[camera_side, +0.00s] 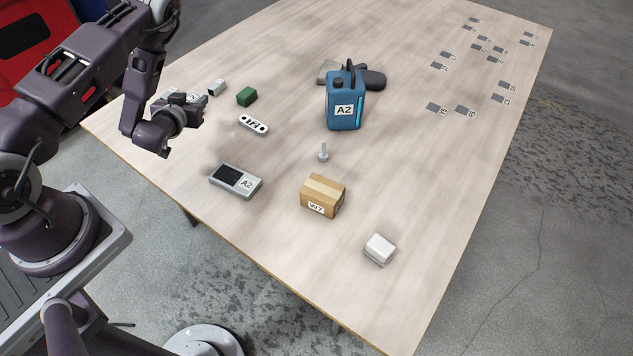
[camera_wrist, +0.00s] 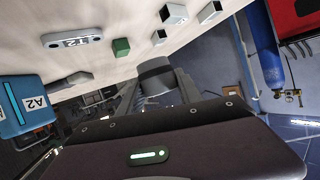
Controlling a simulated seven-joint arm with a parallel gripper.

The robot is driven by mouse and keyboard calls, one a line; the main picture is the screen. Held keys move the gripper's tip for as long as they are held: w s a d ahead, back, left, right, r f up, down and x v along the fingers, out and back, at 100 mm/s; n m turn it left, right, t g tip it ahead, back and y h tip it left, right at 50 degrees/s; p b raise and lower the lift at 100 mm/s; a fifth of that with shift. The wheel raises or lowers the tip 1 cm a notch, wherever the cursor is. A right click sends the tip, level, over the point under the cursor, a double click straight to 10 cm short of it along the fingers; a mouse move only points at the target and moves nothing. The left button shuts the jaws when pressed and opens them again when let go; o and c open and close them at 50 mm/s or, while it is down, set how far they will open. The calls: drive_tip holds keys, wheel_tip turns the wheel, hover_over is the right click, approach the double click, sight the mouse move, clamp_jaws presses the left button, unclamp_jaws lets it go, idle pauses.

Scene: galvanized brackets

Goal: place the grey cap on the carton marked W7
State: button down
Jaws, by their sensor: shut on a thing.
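The carton marked W7 (camera_side: 323,196) is a small brown box with a pale tape strip. It sits near the front of the table, with its label on the front side. My gripper (camera_side: 201,108) is above the table's left part, up and left of the carton and well apart from it. In the wrist view my gripper (camera_wrist: 157,88) is shut on a grey rounded piece, which looks like the grey cap (camera_wrist: 155,74). In the side view I cannot make out the cap clearly at the dark gripper.
A blue jug marked A2 (camera_side: 345,107) stands mid-table, with dark and grey pieces behind it. A grey device (camera_side: 236,181), a small upright metal piece (camera_side: 323,152) and a white box (camera_side: 379,249) surround the carton. A green block (camera_side: 247,97) and labelled white part (camera_side: 254,125) lie near my gripper.

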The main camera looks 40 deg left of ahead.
drive_tip(key=w+d+r+m+t+h, duration=0.15)
drive_tip(key=w+d, duration=0.25)
drive_tip(key=d, duration=0.6)
wheel_tip(320, 180, up, 3)
drive_tip(key=m+h, duration=0.7)
drive_tip(key=h, duration=0.1)
hover_over(324, 188)
drive_tip(key=shift+t, duration=0.45)
wheel_tip(324, 188, down, 9)
drive_tip(key=shift+f, duration=0.25)
drive_tip(key=c, duration=0.8)
unclamp_jaws()
drive_tip(key=shift+f, duration=0.15)
